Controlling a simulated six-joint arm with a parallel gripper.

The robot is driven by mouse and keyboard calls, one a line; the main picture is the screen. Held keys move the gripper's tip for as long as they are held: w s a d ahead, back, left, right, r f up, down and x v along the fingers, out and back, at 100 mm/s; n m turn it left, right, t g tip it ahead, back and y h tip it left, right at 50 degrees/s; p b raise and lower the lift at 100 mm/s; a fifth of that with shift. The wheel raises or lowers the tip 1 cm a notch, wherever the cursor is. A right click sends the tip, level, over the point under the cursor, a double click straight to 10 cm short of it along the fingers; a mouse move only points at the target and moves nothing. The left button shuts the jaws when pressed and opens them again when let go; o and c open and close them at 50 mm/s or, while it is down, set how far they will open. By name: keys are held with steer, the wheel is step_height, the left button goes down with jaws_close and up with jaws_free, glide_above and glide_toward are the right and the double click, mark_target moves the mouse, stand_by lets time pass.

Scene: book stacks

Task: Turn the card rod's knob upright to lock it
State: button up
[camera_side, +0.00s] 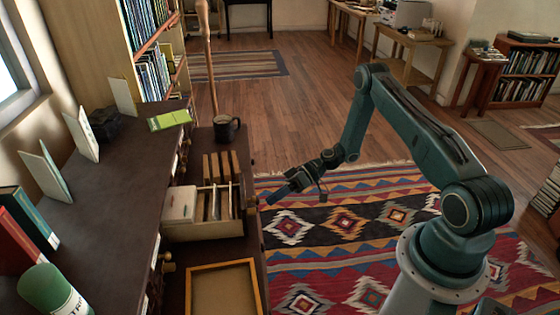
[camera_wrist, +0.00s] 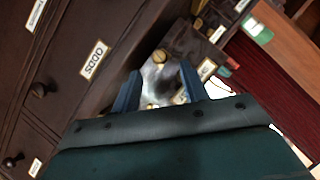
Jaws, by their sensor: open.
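A card drawer (camera_side: 203,230) with several upright cards stands on the dark ledge at the left of the side view. My gripper (camera_side: 276,197) is to the right of the drawer and apart from it, pointing left. In the wrist view my gripper (camera_wrist: 160,88) has two blue fingers spread with a gap between them and nothing held. A small brass knob (camera_wrist: 160,56) shows beyond the fingertips, against a shiny grey patch. I cannot tell for sure whether it is the card rod's knob, or which way it is turned.
A dark mug (camera_side: 225,128) stands on the ledge behind the drawer. An empty wooden tray (camera_side: 190,290) lies in front. Dark drawers with a label (camera_wrist: 95,58) fill the wrist view's left. Open floor with a patterned rug (camera_side: 345,225) lies to the right.

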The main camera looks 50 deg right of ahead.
steer(key=s+a+r+g+h, duration=0.1)
steer(key=s+a+r+h, duration=0.1)
steer(key=r, duration=1.1)
steer(key=s+a+r+g+h, duration=0.2)
steer(key=s+r+h, duration=0.3)
steer(key=r, duration=0.8)
steer(key=shift+s+r+h, duration=0.15)
steer(key=shift+s+h, duration=0.05)
steer(key=shift+h, duration=0.3)
stand_by(0.6)
